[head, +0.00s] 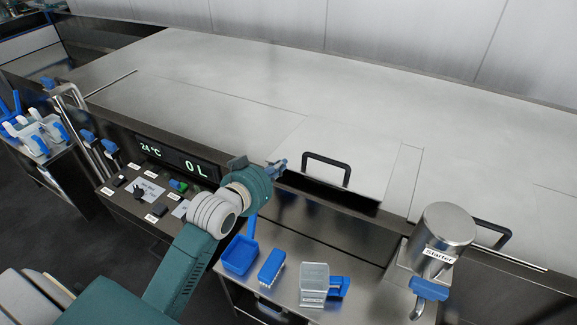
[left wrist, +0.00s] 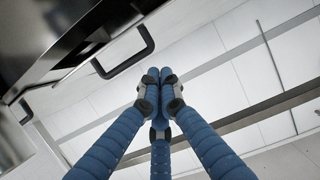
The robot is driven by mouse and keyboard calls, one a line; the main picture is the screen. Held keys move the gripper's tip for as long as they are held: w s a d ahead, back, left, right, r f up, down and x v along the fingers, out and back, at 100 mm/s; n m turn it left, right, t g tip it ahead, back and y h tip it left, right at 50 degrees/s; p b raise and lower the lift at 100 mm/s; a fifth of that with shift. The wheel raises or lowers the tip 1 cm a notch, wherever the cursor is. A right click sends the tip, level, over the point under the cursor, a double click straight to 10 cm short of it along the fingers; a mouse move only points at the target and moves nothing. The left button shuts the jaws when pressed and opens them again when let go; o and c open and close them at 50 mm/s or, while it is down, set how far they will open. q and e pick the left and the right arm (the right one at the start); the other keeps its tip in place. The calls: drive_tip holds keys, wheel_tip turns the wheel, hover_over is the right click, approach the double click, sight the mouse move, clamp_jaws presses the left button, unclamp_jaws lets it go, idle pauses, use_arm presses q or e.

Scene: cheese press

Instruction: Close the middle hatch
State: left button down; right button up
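The middle hatch (head: 345,150) is a flat steel panel in the top of the long vat, with a black bar handle (head: 326,164) at its front edge. A dark gap shows under that front edge, so the panel appears slightly raised. My left gripper (head: 279,167) is just left of the handle, near the hatch's front left corner. In the left wrist view its blue fingers (left wrist: 160,76) have their tips together with nothing visible between them. A black handle (left wrist: 128,52) shows left of the fingertips there, apart from them. My right gripper is not in view.
A steel "Starter" container (head: 447,232) stands at the right front, near another black handle (head: 492,233). A blue tray (head: 240,256), a blue brush (head: 271,267) and a clear box (head: 314,284) are on the lower shelf. A control panel (head: 150,190) with a display is at the left.

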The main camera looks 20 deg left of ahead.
use_arm(q)
drive_tip(key=w+f+p, duration=0.1)
drive_tip(key=w+f, duration=0.1)
drive_tip(key=w, duration=0.1)
drive_tip(key=w+f, duration=0.2)
drive_tip(key=w+f+p, duration=0.1)
drive_tip(key=w+f, duration=0.1)
drive_tip(key=w, duration=0.1)
drive_tip(key=shift+w+d+p, duration=0.2)
drive_tip(key=shift+w+p, duration=0.1)
drive_tip(key=shift+p, duration=0.05)
drive_tip(key=shift+s+f, duration=0.2)
drive_tip(key=shift+f, duration=0.35)
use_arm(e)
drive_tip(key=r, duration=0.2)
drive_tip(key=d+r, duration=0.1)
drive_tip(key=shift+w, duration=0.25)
use_arm(q)
drive_tip(key=shift+w+f, duration=0.1)
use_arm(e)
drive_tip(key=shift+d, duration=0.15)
